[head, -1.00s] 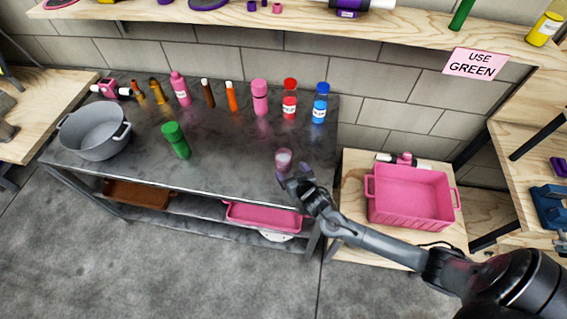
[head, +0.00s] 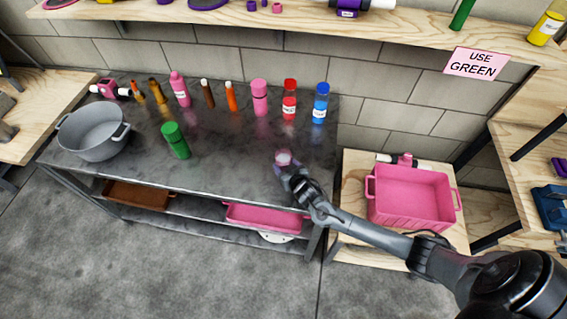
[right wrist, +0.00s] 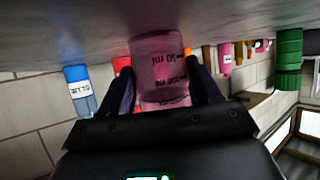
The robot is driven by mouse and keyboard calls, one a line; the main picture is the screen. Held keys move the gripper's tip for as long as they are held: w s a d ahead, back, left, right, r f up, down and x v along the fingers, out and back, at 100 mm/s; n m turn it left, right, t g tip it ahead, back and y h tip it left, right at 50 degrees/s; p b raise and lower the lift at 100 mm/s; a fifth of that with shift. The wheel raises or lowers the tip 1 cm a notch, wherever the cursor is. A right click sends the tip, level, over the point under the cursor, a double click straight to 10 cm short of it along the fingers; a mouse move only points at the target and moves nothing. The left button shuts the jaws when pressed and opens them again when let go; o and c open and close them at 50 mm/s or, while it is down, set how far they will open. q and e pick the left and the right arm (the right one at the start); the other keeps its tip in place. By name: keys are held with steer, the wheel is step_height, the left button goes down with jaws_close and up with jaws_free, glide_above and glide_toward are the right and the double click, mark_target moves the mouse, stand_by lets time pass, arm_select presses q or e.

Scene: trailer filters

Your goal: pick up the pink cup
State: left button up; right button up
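The pink cup (head: 284,157) is a small translucent beaker with dark volume marks, near the right front of the grey table (head: 230,165). In the right wrist view, which is upside down, the pink cup (right wrist: 160,65) stands on the table between my right gripper's two dark fingers (right wrist: 160,80). One finger is on each side of it, and narrow gaps seem to remain. In the head view my right gripper (head: 289,172) covers the cup's lower part. My left gripper is not in view.
Bottles line the table's back: pink (head: 260,97), red (head: 289,98), blue (head: 320,102), orange (head: 232,97) and others. A green bottle (head: 176,140) and a grey pot (head: 92,133) stand left. A pink crate (head: 412,215) sits on the wooden table at right.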

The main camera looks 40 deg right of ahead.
steer(key=c, duration=0.6)
steer(key=shift+r, duration=0.25)
steer(key=shift+r+p, duration=0.35)
steer(key=shift+r, duration=1.55)
steer(key=s+d+r+p, duration=0.1)
steer(key=s+d+r, duration=0.4)
steer(key=d, duration=0.4)
steer(key=shift+s+d+r, duration=0.15)
steer(key=shift+d+r, duration=0.1)
steer(key=shift+r, duration=0.55)
